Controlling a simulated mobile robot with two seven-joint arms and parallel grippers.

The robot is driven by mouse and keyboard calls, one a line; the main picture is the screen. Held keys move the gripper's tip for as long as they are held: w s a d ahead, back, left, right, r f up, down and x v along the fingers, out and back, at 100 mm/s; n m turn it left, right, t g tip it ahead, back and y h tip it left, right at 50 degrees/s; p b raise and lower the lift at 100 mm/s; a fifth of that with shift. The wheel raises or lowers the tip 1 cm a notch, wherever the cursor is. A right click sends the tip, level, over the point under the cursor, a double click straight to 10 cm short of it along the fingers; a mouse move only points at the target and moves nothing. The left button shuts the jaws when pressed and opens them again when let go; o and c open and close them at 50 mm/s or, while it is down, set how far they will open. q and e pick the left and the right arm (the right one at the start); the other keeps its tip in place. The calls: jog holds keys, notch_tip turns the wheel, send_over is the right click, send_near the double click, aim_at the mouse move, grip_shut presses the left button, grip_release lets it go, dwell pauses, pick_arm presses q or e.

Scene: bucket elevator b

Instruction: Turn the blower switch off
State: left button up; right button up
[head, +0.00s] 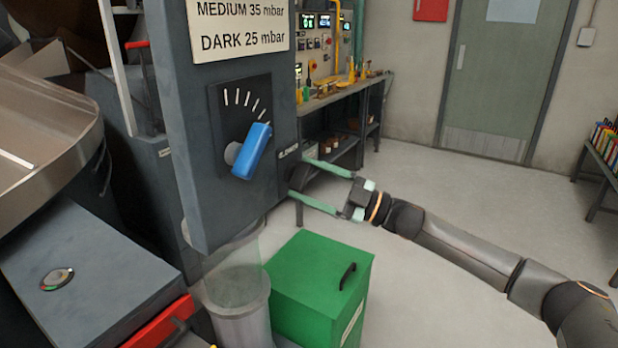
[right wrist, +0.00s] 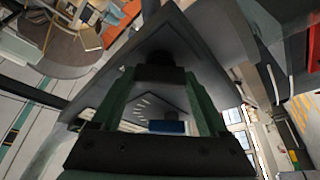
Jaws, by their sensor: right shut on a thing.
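My right gripper (head: 300,178) comes in from the right to the side face of the grey control panel (head: 190,190). Its two pale green fingers stand on either side of a dark knob (head: 296,175), which looks like the blower switch, under a small label (head: 288,151). In the right wrist view, my right gripper (right wrist: 158,75) is shut on this dark knob (right wrist: 160,58), against the panel's edge. The knob's setting cannot be read, as it is dark and partly covered. My left gripper is not in view.
A blue lever (head: 252,152) sits on the panel's front dial, under a pressure sign (head: 238,28). Below stand a clear cylinder (head: 238,295) and a green bin (head: 318,285) with a black handle. A workbench (head: 345,95) stands behind.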

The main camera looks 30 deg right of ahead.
jog(key=shift+r+n+g+p, duration=0.15)
jog(key=shift+n+g+p, duration=0.2)
jog(key=shift+n, duration=0.85)
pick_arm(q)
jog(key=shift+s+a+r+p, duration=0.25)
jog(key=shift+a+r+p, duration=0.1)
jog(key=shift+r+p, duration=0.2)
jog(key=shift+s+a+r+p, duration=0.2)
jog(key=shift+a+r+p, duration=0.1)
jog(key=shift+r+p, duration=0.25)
pick_arm(e)
jog(key=shift+d+r+n+g+h, duration=0.15)
jog(key=shift+n+g, duration=0.4)
jog(key=shift+n, duration=0.8)
jog(key=shift+a+f+n+g+h, duration=0.15)
jog(key=shift+n+g, duration=0.4)
jog(key=shift+n, duration=0.75)
jog(key=shift+d+r+n+g+h, duration=0.15)
jog(key=shift+n+g, duration=0.4)
jog(key=shift+n, duration=0.8)
jog(key=o, duration=1.2)
jog(key=shift+o, duration=0.2)
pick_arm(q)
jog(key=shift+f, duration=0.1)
